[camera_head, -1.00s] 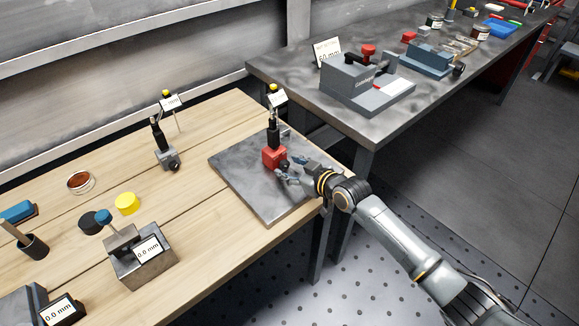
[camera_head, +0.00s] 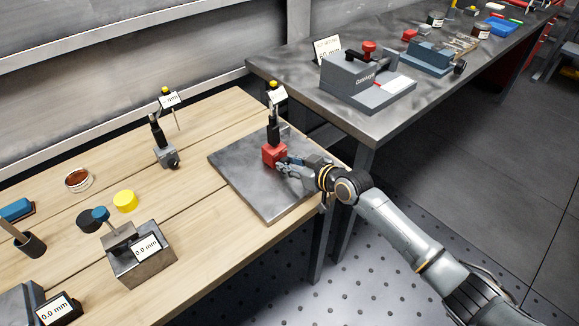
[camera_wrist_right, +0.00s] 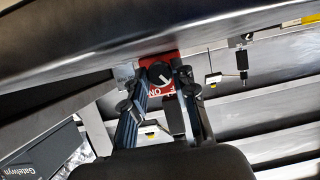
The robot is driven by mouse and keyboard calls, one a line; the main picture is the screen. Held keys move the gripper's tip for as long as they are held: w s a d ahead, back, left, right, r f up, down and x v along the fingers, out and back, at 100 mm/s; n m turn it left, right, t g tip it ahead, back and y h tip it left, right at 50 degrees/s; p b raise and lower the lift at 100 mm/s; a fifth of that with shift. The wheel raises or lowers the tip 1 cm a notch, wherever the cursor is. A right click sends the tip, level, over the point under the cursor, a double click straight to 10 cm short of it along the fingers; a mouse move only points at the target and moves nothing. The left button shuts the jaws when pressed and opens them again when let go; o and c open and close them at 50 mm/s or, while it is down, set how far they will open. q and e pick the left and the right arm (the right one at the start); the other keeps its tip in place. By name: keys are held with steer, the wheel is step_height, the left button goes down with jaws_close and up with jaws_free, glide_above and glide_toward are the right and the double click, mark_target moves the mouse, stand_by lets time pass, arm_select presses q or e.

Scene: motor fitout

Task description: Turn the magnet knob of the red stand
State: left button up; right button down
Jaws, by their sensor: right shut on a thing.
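The red stand (camera_head: 275,154), a red block with a black post and a tilted dial gauge (camera_head: 277,97) on top, stands upright on the grey steel plate (camera_head: 262,203). My right gripper (camera_head: 284,166) is at the block's right side. In the right wrist view, the red face (camera_wrist_right: 171,59) shows white lettering, with "ON" readable, and a round black magnet knob (camera_wrist_right: 158,74) with a white mark. The two fingers are on either side of this knob, shut on it. My left gripper is not in view.
A second, grey gauge stand (camera_head: 167,157) stands on the wooden bench to the left. A metal block with a 0.0 mm display (camera_head: 146,249) is nearer. The dark bench (camera_head: 309,95) behind carries a grey device (camera_head: 352,82).

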steer(key=shift+w+d+f+m+y+b, duration=0.1)
steer(key=shift+f+m+y+b, duration=0.2)
steer(key=shift+m+y+b, duration=0.45)
steer(key=shift+r+g+b, duration=0.2)
steer(key=shift+g+b, duration=0.2)
steer(key=shift+b, duration=0.05)
steer(key=c, duration=1.1)
jaws_free()
steer(key=shift+o, duration=0.2)
steer(key=shift+r, duration=0.1)
steer(key=v, duration=1.2)
